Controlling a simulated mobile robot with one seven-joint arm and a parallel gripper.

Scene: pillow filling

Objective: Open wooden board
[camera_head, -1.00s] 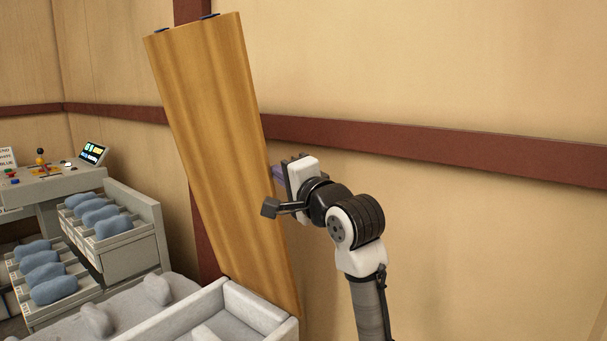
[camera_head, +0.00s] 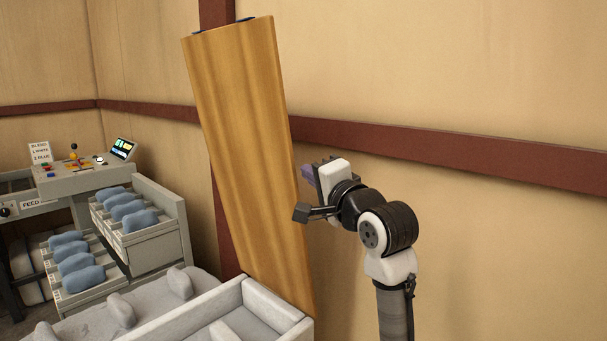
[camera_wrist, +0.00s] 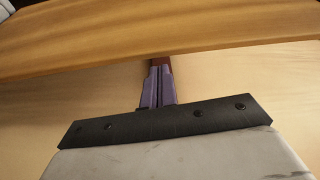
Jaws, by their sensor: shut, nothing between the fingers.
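The wooden board (camera_head: 243,130) stands tall and tilted, its top leaning left, beside a grey bin near the wall. Dark blue pieces show at its top edge. In the wrist view the board (camera_wrist: 150,35) crosses the upper part of the picture, beyond my fingertips. My gripper (camera_head: 307,172) is at the board's right side, close to its edge; contact cannot be told. In the wrist view my gripper (camera_wrist: 158,72) shows its purple fingers together with nothing between them.
The grey padded bin (camera_head: 225,320) is below the board. Drawers with several blue pillows (camera_head: 130,212) and a control console (camera_head: 80,170) stand at left. A dark red rail (camera_head: 430,148) runs along the wall. The space right of my arm is clear.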

